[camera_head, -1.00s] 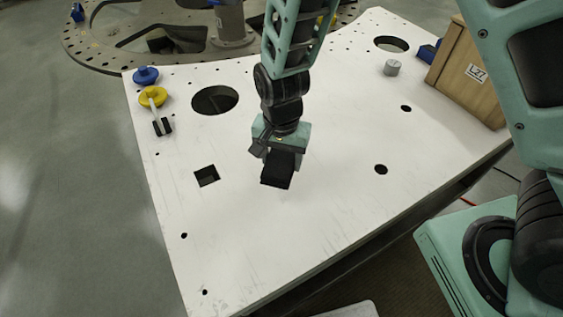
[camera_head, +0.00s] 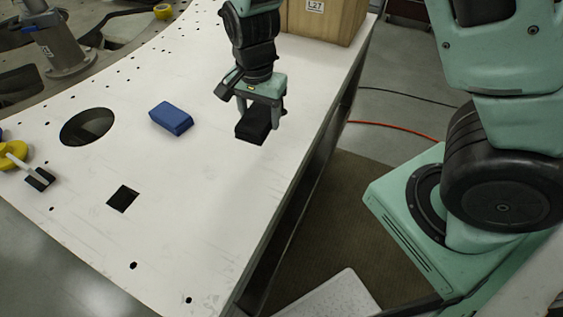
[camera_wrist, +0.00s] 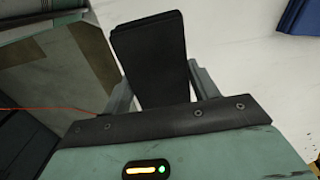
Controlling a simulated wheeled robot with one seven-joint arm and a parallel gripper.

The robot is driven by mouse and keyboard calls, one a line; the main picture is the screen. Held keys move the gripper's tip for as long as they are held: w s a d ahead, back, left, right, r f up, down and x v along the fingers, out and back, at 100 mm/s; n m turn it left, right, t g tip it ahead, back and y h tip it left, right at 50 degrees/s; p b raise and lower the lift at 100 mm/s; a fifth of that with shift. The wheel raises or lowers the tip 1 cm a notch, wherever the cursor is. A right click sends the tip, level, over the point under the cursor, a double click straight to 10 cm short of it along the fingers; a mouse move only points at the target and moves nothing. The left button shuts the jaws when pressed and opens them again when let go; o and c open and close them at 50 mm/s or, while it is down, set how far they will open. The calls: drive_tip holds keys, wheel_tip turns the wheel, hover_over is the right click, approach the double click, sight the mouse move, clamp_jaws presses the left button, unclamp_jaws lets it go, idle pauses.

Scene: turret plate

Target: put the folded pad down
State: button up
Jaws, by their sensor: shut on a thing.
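The folded pad is a black, layered block (camera_head: 253,126). My gripper (camera_head: 261,112) is shut on it, with a finger on each side. In the head view the pad is over the right part of the white plate (camera_head: 215,190), near its right edge. I cannot tell whether its underside touches the plate or hangs just above it. In the wrist view the pad (camera_wrist: 150,58) sticks out between the fingers, its flat face towards the camera. The gripper hides its near end.
A blue block (camera_head: 171,118) lies left of the pad. A wooden box (camera_head: 325,22) stands behind it. A large round hole (camera_head: 87,127) and a square hole (camera_head: 123,198) open at the left. A yellow-handled tool (camera_head: 14,155) lies at the far left. Plate in front of the pad is clear.

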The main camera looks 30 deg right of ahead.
hover_over(269, 151)
drive_tip(key=f, duration=0.5)
drive_tip(key=shift+d+p, duration=0.3)
drive_tip(key=shift+f, duration=0.35)
drive_tip(key=shift+s+a+f, duration=0.1)
drive_tip(key=shift+a+f, duration=0.15)
drive_tip(key=shift+a+f+p, duration=0.1)
drive_tip(key=shift+f+p, duration=0.3)
drive_tip(key=shift+f, duration=1.6)
drive_tip(key=shift+f, duration=0.2)
drive_tip(key=o, duration=1.2)
drive_tip(key=shift+r, duration=0.1)
